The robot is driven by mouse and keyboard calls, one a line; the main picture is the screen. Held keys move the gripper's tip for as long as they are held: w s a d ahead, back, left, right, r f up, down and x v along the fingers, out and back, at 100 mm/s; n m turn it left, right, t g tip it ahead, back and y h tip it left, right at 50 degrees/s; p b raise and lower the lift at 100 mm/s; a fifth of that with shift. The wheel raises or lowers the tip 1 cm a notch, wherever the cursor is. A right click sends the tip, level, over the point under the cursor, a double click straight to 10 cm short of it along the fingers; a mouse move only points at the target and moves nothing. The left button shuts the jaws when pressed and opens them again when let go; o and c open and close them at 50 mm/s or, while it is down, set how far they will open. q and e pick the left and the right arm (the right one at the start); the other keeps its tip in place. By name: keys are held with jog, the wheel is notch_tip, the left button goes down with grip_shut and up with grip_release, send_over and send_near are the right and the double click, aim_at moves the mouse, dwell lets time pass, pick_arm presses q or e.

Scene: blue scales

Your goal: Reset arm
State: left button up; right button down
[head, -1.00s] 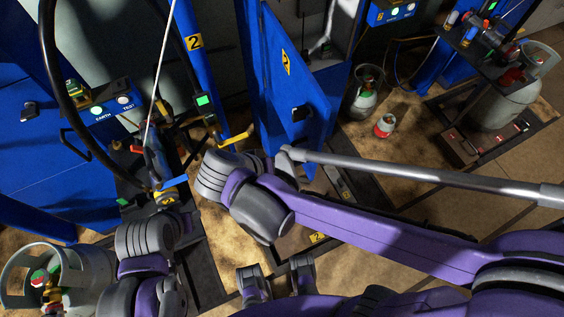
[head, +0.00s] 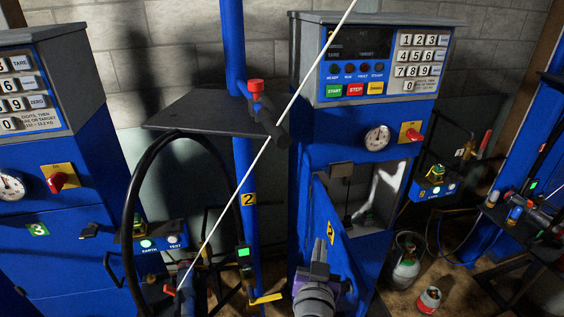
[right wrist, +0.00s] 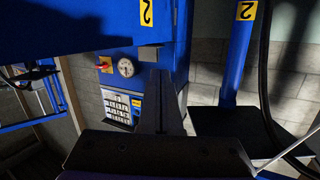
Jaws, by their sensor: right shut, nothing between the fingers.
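My right gripper (head: 320,250) stands at the bottom centre of the head view, in front of the open blue door of scale 2. It points upward and its fingers are together with nothing in them. In the right wrist view the shut gripper (right wrist: 162,95) shows as a dark shape in the middle, with the scale's keypad (right wrist: 122,108) and gauge (right wrist: 126,68) beyond it. The rest of my right arm is mostly below the head view. My left gripper is not in view.
The blue scale cabinet (head: 350,140) stands behind, its door (head: 340,235) swung open. A blue post (head: 233,130) with a dark shelf (head: 200,110) and black hose (head: 130,210) stands left. Gas cylinders (head: 405,265) stand on the floor at right. A thin white line crosses the view.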

jog(key=s+a+f+n+g+y+p, duration=0.2)
jog(key=s+a+n+y, duration=0.1)
jog(key=s+n+y, duration=0.4)
jog(key=s+d+f+m+g+h, duration=0.3)
jog(key=s+d+f+g, duration=0.5)
jog(key=s+d+f, duration=0.3)
jog(key=shift+d+f+m+h+p, duration=0.4)
jog(key=shift+d+f+h, duration=0.1)
jog(key=shift+d+f, duration=0.35)
